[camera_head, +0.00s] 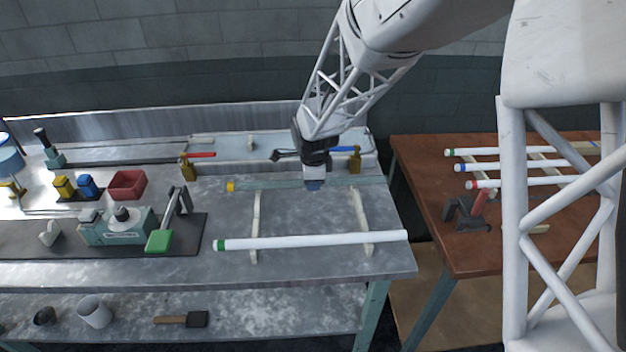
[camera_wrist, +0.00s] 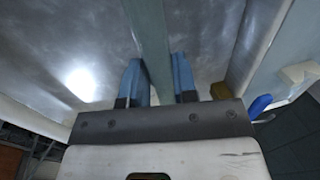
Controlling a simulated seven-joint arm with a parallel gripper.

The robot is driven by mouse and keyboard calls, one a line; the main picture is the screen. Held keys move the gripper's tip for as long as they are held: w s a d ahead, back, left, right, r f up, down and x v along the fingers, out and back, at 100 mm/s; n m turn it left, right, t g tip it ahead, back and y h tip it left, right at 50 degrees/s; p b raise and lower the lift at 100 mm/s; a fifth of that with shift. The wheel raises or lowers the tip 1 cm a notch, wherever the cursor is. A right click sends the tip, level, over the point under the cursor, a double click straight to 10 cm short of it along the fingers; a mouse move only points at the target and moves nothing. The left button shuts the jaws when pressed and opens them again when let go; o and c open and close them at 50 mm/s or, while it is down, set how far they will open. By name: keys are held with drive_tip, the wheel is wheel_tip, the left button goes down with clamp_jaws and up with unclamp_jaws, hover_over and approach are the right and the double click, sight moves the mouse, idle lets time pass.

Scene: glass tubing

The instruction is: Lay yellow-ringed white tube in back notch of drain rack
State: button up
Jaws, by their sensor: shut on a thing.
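The yellow-ringed tube (camera_head: 270,184) lies crosswise over the back of the drain rack in the head view, its yellow ring at the left end. It looks pale grey and see-through. My gripper (camera_head: 314,186) is shut on it right of its middle. In the wrist view the tube (camera_wrist: 153,45) runs between the blue fingers (camera_wrist: 160,85). The drain rack is two pale supports, left (camera_head: 256,218) and right (camera_head: 359,210). I cannot tell whether the tube touches the back notches or hovers just above them. A green-ringed white tube (camera_head: 310,241) lies across the rack's front.
Behind the rack are brass-coloured posts (camera_head: 187,168) with red and blue handles. A green-handled device (camera_head: 125,225) and a red bin (camera_head: 127,185) stand left. Several ringed tubes (camera_head: 520,168) lie on the brown table (camera_head: 440,200) at right. Bare bench shows between the supports.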

drive_tip(key=shift+f, duration=0.6)
drive_tip(key=o, duration=0.9)
drive_tip(key=shift+o, duration=0.2)
drive_tip(key=shift+r, duration=0.15)
drive_tip(key=shift+r, duration=0.8)
wheel_tip(320, 180, up, 11)
drive_tip(key=s, duration=0.2)
drive_tip(key=shift+s, duration=0.15)
drive_tip(key=shift+r, duration=0.1)
